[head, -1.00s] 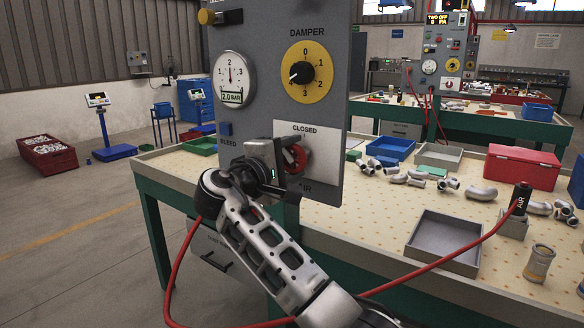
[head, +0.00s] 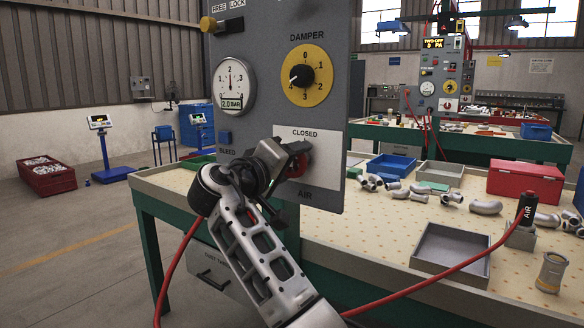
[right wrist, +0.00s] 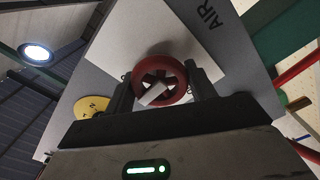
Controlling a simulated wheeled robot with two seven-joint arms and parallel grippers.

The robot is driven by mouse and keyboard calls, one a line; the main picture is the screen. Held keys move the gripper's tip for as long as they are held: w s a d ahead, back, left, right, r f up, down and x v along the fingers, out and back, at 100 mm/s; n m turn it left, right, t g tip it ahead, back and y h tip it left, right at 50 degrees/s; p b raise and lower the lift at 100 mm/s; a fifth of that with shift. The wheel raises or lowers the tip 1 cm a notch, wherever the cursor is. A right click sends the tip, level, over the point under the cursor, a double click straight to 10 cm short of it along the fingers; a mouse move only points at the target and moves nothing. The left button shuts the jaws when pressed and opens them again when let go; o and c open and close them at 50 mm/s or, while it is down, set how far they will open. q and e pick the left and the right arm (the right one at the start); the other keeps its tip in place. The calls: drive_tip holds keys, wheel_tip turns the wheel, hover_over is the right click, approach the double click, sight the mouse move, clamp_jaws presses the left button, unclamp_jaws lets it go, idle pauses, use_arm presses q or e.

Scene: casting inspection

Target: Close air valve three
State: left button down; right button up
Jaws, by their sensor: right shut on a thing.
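In the head view the red handwheel (head: 300,160) is partly hidden by my gripper. My right gripper (right wrist: 160,84) is shut on the handwheel, one finger on each side of its rim, in the right wrist view. In the head view my right gripper (head: 282,160) reaches the panel from below left. A pale bar crosses the wheel's centre. My left gripper is not in view.
The panel also carries a pressure gauge (head: 234,86) marked 2.0 BAR, a yellow damper dial (head: 304,76) and a blue bleed button (head: 225,136). A red hose (head: 430,278) crosses the bench front. A grey tray (head: 450,254) and metal fittings lie on the bench right of the panel.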

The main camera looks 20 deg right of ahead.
idle(0.3)
drive_tip(key=o, duration=1)
